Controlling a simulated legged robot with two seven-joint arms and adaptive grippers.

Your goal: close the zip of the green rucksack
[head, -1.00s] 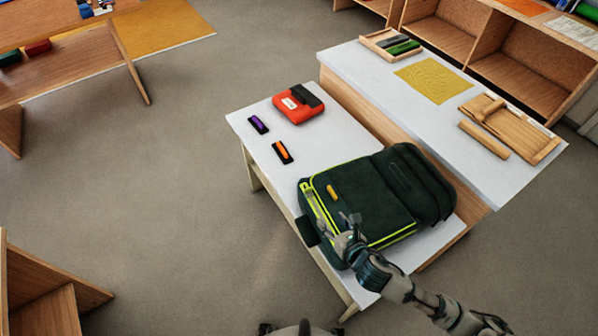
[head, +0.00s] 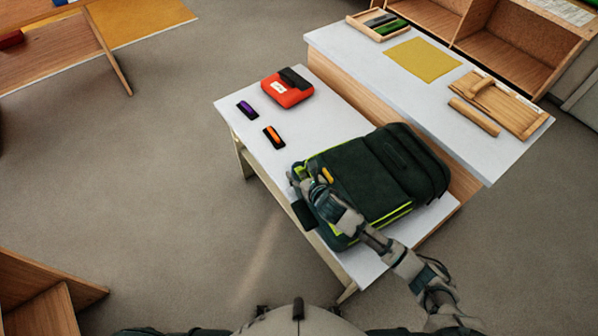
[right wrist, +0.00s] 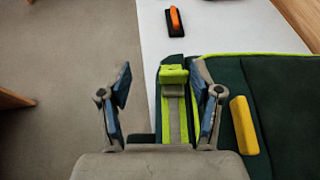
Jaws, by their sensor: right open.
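The green rucksack (head: 375,178) lies on the white table with bright yellow-green trim along its edges. My right gripper (head: 303,178) is over the rucksack's left edge, near its far left corner, and hides part of that edge. In the right wrist view the open jaws (right wrist: 160,75) stand either side of a grey strip with yellow-green borders (right wrist: 174,115), apparently the zip. A yellow-green block (right wrist: 173,74), perhaps the zip's slider, sits at its far end between the fingertips. I cannot tell whether the fingers touch it. My left gripper is out of view.
A yellow piece (right wrist: 244,125) lies on the rucksack beside the right finger. Orange-and-black (head: 273,137) and purple-and-black (head: 247,110) items and a red pouch (head: 287,88) lie farther back on the white table (head: 325,103). A second table (head: 400,95) stands behind the rucksack.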

